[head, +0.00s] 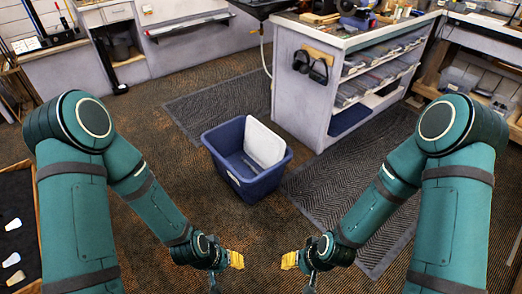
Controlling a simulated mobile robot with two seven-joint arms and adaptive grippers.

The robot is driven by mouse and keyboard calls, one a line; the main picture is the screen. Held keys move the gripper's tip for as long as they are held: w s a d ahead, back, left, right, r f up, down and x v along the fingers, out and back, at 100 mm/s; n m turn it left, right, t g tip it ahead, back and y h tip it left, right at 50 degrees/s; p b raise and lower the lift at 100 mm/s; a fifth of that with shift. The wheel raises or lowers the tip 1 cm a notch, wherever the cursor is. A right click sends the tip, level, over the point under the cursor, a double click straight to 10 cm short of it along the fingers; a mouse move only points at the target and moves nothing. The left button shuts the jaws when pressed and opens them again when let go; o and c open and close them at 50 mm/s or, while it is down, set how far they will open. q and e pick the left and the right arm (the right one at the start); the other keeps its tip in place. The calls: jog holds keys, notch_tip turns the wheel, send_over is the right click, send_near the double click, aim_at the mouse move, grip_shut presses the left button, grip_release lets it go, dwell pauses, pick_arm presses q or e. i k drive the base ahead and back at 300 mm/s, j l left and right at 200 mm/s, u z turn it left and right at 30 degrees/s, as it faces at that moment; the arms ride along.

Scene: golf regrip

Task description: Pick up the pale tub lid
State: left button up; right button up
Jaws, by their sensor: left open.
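The pale tub lid (264,145) is a whitish, rounded rectangular panel. It stands tilted inside a blue tub (227,172) on the floor, against the tub's far right side. Its upper part rises above the rim, and its lower edge is down in the tub. My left gripper (236,260), with a yellow tip, is open and in front of the tub, apart from it and the lid. My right gripper (290,261), also yellow-tipped, is to the right, facing the left one and apart from the tub. Its jaws are too small to read.
A workbench (300,97) with shelves stands behind the tub at the right. Dark mats (345,195) lie on the brown carpet. A wooden-edged tray (22,235) with pale club heads is at the left edge. The floor around the tub's front and left is clear.

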aim_at(265, 148)
jog(key=i+l+u, duration=0.1)
jog(key=u, duration=0.75)
jog(key=i+l+u, duration=0.25)
jog(key=l+u, duration=0.55)
jog(key=i+l+u, duration=0.25)
jog(key=l, duration=0.75)
jog(key=l+u, duration=0.25)
jog(key=l, duration=2.45)
